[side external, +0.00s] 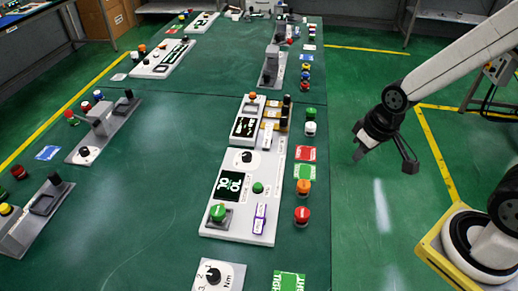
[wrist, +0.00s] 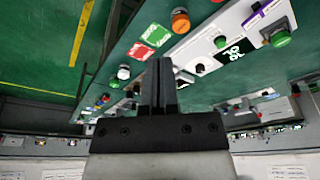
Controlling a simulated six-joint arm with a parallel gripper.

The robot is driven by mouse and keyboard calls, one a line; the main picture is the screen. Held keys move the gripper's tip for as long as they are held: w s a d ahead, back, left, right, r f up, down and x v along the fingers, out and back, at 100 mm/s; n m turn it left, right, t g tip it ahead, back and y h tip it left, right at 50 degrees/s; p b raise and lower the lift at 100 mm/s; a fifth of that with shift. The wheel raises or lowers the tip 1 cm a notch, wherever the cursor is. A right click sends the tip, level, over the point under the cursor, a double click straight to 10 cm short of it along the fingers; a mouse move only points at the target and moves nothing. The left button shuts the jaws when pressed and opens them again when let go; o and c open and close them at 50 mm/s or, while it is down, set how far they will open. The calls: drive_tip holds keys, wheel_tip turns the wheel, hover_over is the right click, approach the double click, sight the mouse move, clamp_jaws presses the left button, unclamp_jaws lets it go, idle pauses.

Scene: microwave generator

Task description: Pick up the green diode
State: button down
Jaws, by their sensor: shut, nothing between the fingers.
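Several green parts show, and I cannot tell which is the diode. A small green round part (side external: 258,187) sits on the white panel and also shows in the wrist view (wrist: 220,41). A larger green cap (side external: 218,212) stands at the panel's near left corner and also shows in the wrist view (wrist: 282,38). A green-topped button (side external: 309,112) stands on the table right of the panel. My gripper (side external: 359,156) is shut and empty, right of the table edge and apart from all these parts. In the wrist view its fingers (wrist: 158,75) are together.
The white panel (side external: 270,217) also holds a dark display, black knob and purple parts. An orange button (side external: 303,187), a red button (side external: 302,215), and red and green cards line the table's right edge. Other devices stand farther left. Green floor lies between table and my base.

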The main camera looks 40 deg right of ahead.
unclamp_jaws()
drive_tip(key=shift+w, duration=0.1)
drive_tip(key=n+g, duration=0.3)
drive_tip(key=n, duration=2.2)
hover_over(218, 210)
drive_tip(key=f, duration=0.8)
drive_tip(key=shift+d+f, duration=0.25)
drive_tip(key=shift+f, duration=0.15)
drive_tip(key=shift+a+f, duration=0.15)
drive_tip(key=shift+a, duration=0.2)
drive_tip(key=shift+f, duration=1.3)
drive_tip(key=shift+f, duration=0.15)
